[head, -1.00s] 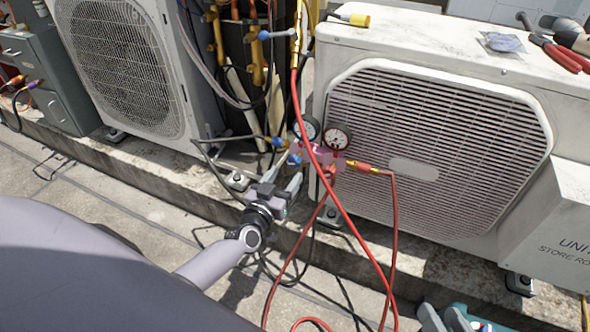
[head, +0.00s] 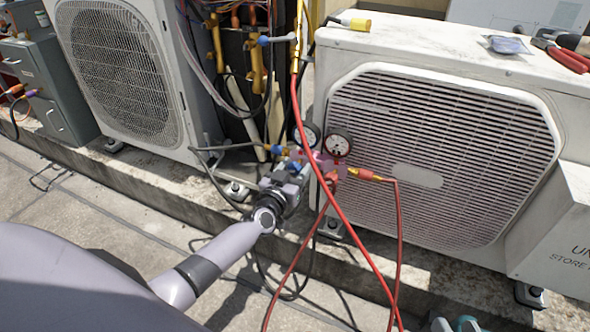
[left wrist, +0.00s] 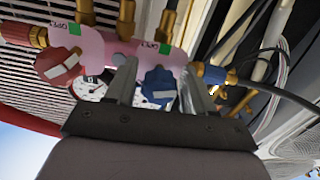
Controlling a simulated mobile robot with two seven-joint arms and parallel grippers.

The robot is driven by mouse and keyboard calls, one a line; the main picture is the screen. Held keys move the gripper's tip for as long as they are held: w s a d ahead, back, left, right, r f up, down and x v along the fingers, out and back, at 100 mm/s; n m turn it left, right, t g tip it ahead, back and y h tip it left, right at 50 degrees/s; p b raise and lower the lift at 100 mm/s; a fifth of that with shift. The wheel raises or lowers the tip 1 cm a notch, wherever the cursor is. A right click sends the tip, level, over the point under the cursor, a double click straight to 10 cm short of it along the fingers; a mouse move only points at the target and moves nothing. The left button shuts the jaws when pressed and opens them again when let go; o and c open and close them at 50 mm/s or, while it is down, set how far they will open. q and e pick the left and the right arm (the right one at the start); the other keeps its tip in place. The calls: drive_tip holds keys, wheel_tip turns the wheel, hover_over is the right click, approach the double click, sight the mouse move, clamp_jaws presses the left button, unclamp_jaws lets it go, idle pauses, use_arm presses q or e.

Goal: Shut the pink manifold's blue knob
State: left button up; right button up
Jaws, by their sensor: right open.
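The pink manifold (head: 326,160) hangs in front of the white condenser, with two round gauges above it. In the left wrist view its pink body (left wrist: 98,44) runs across the top. The blue knob (left wrist: 158,86) bears a pale stripe. A red knob (left wrist: 58,66) is beside it, and green-and-pale labels sit near both knobs. My left gripper (head: 288,172) is at the manifold's left end. Its two fingers (left wrist: 160,82) stand on either side of the blue knob, with narrow gaps visible. My right gripper (head: 454,324) barely shows at the bottom edge, fingertips apart.
A red hose (head: 345,220) loops down in front of the manifold. Dark hoses and yellow-capped pipes (head: 257,70) crowd the space between the left condenser (head: 120,70) and the right condenser (head: 430,150). Red-handled pliers (head: 566,58) lie on the right condenser.

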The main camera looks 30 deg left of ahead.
use_arm(q)
drive_tip(key=c, duration=0.7)
